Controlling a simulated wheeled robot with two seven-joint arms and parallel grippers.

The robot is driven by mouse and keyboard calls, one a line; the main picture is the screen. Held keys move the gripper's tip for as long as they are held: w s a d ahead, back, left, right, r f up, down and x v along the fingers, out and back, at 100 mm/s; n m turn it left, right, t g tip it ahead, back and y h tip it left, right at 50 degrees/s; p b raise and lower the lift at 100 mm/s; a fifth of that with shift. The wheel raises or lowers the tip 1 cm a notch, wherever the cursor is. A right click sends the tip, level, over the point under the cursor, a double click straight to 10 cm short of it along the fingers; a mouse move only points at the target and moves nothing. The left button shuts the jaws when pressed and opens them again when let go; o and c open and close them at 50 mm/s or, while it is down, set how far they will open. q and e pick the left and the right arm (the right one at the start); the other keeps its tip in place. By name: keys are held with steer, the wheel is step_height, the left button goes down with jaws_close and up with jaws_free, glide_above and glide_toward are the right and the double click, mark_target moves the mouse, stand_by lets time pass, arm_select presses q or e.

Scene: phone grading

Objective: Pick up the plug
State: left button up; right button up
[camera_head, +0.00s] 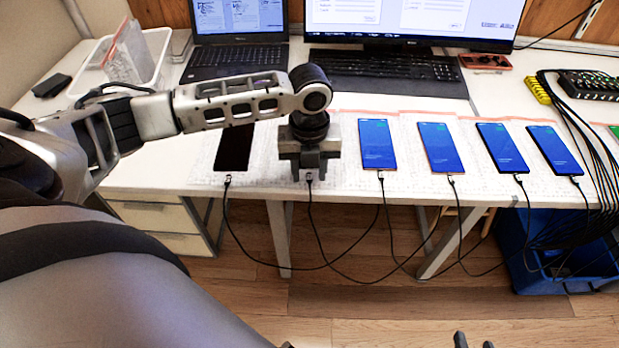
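The plug (309,177) is a small connector on a black cable, at the front edge of the white table (262,186). My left gripper (309,172) points down right over it, and its fingers hide most of the plug and whatever lies behind. I cannot tell whether the fingers are closed on the plug. Other plugs sit at the lower ends of a dark-screened phone (234,148) to the left and several blue-screened phones, the nearest one (376,145) to the right. My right gripper (474,341) shows only its fingertips at the bottom edge, apart and empty.
Black cables (345,265) hang in loops below the table edge. A laptop (238,55), a keyboard (385,70) and a white bin (125,68) stand behind. A blue crate (515,265) is on the floor at right, under a bundle of cables.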

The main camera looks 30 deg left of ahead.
arm_select(q)
steer(key=shift+f+p, duration=0.2)
steer(key=shift+p, duration=0.15)
stand_by(0.6)
jaws_close()
